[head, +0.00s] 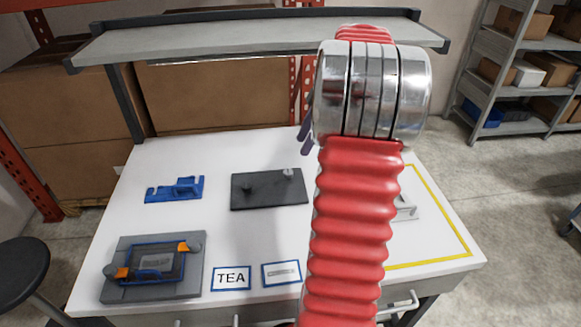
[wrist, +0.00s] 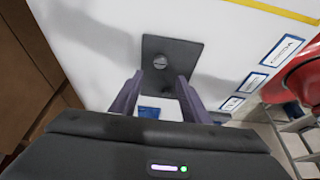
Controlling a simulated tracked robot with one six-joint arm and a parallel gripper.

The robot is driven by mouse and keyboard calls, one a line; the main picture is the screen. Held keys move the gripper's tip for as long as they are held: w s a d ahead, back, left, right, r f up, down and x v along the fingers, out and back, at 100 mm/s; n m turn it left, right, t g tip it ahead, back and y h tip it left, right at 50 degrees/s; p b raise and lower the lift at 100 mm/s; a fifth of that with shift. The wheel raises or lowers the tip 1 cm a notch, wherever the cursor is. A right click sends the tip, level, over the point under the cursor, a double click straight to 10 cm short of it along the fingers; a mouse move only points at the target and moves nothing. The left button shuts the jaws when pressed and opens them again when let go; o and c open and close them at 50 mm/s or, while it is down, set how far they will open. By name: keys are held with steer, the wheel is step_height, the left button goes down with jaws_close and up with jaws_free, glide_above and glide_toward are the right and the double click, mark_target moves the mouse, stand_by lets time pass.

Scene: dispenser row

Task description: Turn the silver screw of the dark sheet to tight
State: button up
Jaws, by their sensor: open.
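The dark sheet (head: 268,192) lies on the white table in the middle of the head view. A silver screw (head: 288,172) stands near its far right corner, and a darker knob (head: 247,188) stands on its left part. In the wrist view the dark sheet (wrist: 182,50) lies beyond my fingertips, with a round grey screw head (wrist: 151,57) on it. My gripper (wrist: 160,76) is open with nothing between its purple fingers, and the sheet looks apart from them. In the head view my arm hides most of the gripper; only purple finger parts show beside the arm.
A blue fixture (head: 175,189) stands left of the sheet. A grey board (head: 210,285) with a blue-framed device and orange clips is at the front left. A TEA card (head: 231,278) and another card (head: 281,273) lie in front. A shelf (head: 250,42) overhangs the back.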

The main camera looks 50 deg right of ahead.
mark_target(289, 171)
steer(key=x, duration=1)
steer(key=shift+f, duration=0.2)
steer(key=shift+c, duration=0.3)
steer(key=shift+d, duration=0.1)
jaws_close()
steer(key=shift+a, duration=0.2)
steer(key=shift+d, duration=0.1)
